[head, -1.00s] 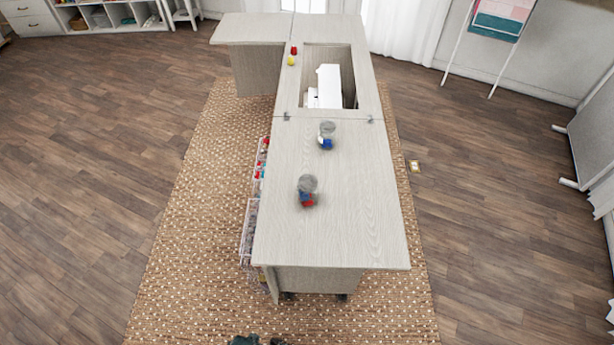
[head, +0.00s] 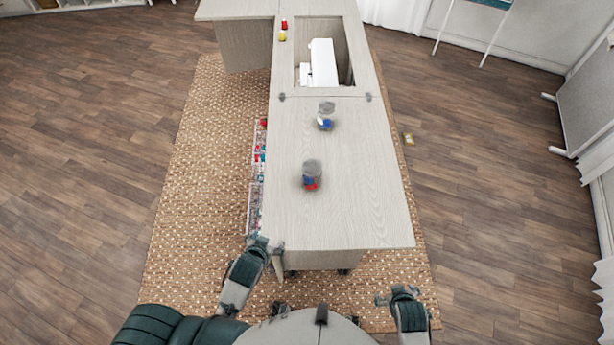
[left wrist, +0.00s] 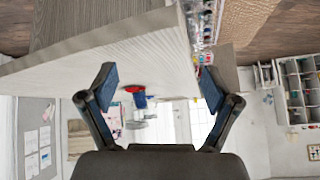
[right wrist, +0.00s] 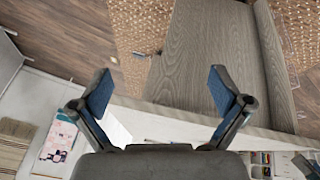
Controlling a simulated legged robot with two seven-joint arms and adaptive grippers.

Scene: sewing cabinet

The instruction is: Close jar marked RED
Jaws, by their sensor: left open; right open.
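Two small clear jars stand on the pale cabinet top (head: 345,215). The farther jar (head: 326,116) shows blue and white. Both have greyish, blurred tops; I cannot read markings or tell whether lids are on. My left gripper (head: 265,246) is open and empty by the cabinet's near left corner; its fingers (left wrist: 158,74) frame the tabletop, with a red and blue object between them, likely a jar. My right gripper (head: 392,297) is open and empty, off the near right corner; its fingers (right wrist: 160,77) face the cabinet side.
A small red item (head: 284,23) and a yellow item (head: 283,36) sit at the far left of the top. A white sewing machine (head: 323,62) sits in the recess. Clear bins (head: 257,175) hang along the left side. The top around the jars is clear.

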